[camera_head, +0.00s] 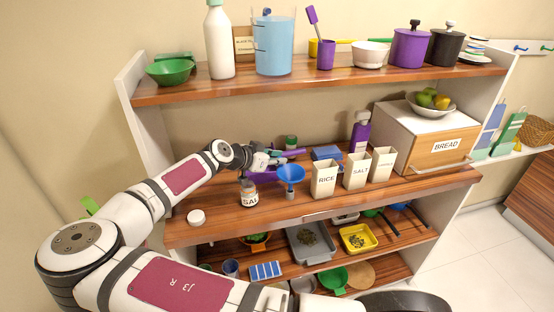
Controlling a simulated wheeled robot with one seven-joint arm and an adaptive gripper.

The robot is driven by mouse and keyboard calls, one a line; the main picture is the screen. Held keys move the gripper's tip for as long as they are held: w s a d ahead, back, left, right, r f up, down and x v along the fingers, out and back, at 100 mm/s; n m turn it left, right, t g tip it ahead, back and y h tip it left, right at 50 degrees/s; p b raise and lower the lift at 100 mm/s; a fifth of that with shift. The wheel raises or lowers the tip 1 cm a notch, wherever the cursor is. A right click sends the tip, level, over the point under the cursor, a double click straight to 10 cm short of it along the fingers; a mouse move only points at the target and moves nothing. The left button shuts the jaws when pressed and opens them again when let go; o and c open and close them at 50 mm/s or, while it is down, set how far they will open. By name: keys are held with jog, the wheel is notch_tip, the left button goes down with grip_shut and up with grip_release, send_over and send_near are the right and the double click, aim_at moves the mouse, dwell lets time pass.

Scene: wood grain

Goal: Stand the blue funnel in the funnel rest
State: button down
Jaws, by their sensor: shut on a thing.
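The blue funnel (291,173) is upright, wide mouth up, over the middle shelf, left of the RICE canister. My gripper (282,162) reaches in from the left and is shut on the funnel near its rim; the exact contact is small and partly hidden. A small greyish piece (290,193) shows right under the funnel. It may be the funnel rest, but I cannot tell whether the funnel's spout is inside it or above it.
A labelled jar (248,193) stands just left of the funnel, and a white lid (196,216) lies further left. RICE (324,180) and SALT (357,171) canisters stand to the right. A bread box (424,140) fills the right end. The upper shelf (330,79) overhangs.

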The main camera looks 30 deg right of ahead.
jog(key=shift+f, duration=1.85)
jog(key=c, duration=1.5)
grip_release()
jog(key=v, duration=1.2)
jog(key=shift+w, duration=0.1)
